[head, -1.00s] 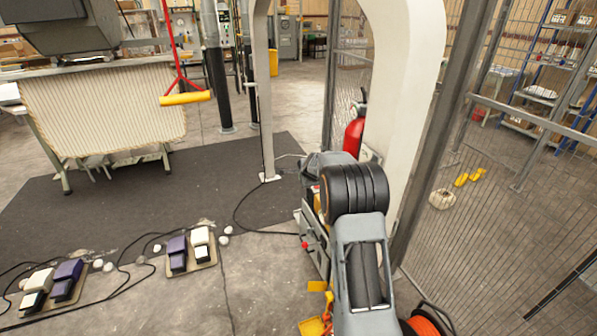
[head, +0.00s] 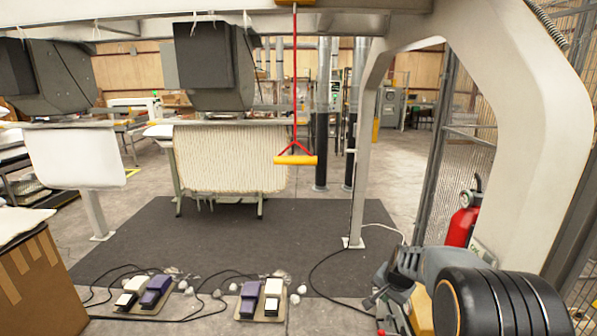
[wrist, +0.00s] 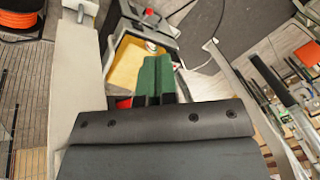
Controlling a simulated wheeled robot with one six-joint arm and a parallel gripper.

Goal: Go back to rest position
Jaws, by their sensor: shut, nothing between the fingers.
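My gripper (wrist: 154,76) shows in the wrist view as two green fingers side by side in front of a dark bolted bar. The fingers are shut together with nothing between them. They point toward a yellow surface and a black-framed piece, and I cannot tell how far apart they are from these. In the head view, my black arm joint fills the lower right corner, and my fingertips cannot be made out there.
A pale frame post (head: 540,130) and a red fire extinguisher (head: 463,220) stand close on the right. Foot pedals (head: 262,298) with cables lie ahead. A cardboard box (head: 40,285) is at left. A yellow handle (head: 295,160) hangs on red cord. The dark mat (head: 300,225) is mostly clear.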

